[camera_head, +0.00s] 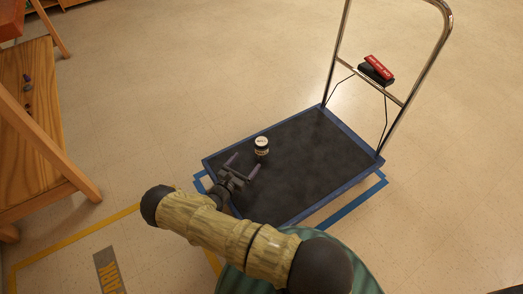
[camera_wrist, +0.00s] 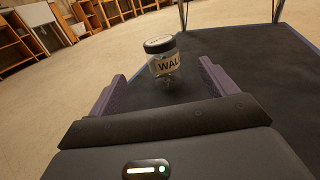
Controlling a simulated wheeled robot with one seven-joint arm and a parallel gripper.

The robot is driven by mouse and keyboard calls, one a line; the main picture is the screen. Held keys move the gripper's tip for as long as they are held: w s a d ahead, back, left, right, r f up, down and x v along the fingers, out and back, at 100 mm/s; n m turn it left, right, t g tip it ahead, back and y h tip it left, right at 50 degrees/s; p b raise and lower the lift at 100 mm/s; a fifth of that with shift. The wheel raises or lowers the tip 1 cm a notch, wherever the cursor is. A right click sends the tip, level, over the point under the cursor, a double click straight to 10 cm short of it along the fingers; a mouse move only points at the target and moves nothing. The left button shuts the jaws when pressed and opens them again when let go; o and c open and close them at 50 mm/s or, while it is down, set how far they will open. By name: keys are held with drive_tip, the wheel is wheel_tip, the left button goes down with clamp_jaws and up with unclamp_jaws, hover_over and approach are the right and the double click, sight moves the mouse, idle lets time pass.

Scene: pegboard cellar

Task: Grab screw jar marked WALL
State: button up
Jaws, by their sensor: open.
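The screw jar (camera_wrist: 165,66) is clear with a black lid and a pale label reading "WAL", the rest turned out of sight. It stands upright on the black deck of a platform cart (camera_wrist: 235,60). In the head view the jar (camera_head: 261,146) stands near the left part of the cart deck (camera_head: 310,155). My gripper (camera_head: 244,164) is open and empty, just short of the jar and low over the deck. In the wrist view the jar is ahead, roughly between the two purple fingers of my gripper (camera_wrist: 160,85), not gripped.
A wooden bench (camera_head: 30,130) with small items stands at the left. Blue and yellow tape (camera_head: 75,241) marks the floor. The deck around the jar is clear.

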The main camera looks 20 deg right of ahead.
sight(258, 149)
drive_tip(key=b+x, duration=0.2)
drive_tip(key=x, duration=0.2)
drive_tip(key=b+x, duration=0.1)
drive_tip(key=x, duration=0.3)
drive_tip(key=shift+w+d+f+b, duration=0.2)
drive_tip(key=shift+w+d+b, duration=0.05)
drive_tip(key=shift+d+b, duration=0.1)
drive_tip(key=shift+w+d+r, duration=0.15)
drive_tip(key=shift+w, duration=0.05)
drive_tip(key=shift+w+d+f+b, duration=0.3)
drive_tip(key=shift+d+b, duration=0.15)
drive_tip(key=shift+b, duration=0.2)
drive_tip(key=b+x, duration=0.2)
drive_tip(key=x, duration=0.1)
drive_tip(key=shift+f, duration=0.2)
drive_tip(key=shift+w+d+r+b, duration=0.15)
drive_tip(key=shift+w+d+b, duration=0.15)
drive_tip(key=shift+d+b, duration=0.15)
drive_tip(key=shift+r, duration=0.1)
